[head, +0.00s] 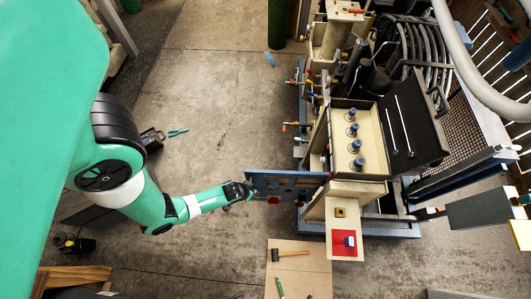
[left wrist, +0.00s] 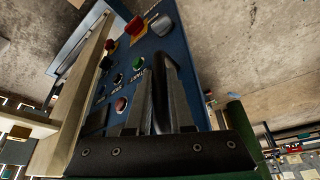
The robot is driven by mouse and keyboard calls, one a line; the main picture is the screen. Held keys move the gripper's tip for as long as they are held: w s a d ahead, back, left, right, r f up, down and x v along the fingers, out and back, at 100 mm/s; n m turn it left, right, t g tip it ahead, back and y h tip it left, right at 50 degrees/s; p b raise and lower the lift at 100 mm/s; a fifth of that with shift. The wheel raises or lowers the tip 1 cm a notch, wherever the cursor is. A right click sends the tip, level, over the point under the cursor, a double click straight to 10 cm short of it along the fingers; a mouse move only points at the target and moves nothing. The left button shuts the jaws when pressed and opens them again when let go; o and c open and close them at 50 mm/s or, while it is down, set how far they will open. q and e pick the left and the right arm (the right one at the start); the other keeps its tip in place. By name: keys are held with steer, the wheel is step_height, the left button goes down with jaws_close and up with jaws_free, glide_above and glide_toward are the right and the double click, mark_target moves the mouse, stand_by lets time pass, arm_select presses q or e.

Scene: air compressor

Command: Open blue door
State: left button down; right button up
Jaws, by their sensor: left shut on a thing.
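The blue door (head: 287,180) is a panel with red and green buttons and small labels. In the head view it stands out to the left from the beige cabinet (head: 362,150), seen nearly edge-on from above. In the left wrist view the door's face (left wrist: 150,45) fills the middle, with a black handle (left wrist: 160,85) on it. My left gripper (head: 249,187) is at the door's outer left end. In the left wrist view my left gripper (left wrist: 160,95) has its two fingers on either side of the handle and is shut on it. My right gripper is not in view.
The compressor's pipes (head: 415,45) and valves are at the upper right. A wooden board (head: 300,262) with a hammer (head: 289,254) lies below the door. Pliers (head: 178,132) lie on the floor. The concrete floor (head: 215,90) left of the machine is mostly clear.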

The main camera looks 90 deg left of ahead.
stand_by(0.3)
arm_select(q)
steer(key=c, duration=0.8)
jaws_free()
steer(key=shift+w, duration=0.1)
steer(key=p+v, duration=0.3)
steer(key=v, duration=0.8)
steer(key=shift+d+r, duration=0.1)
steer(key=shift+r, duration=0.2)
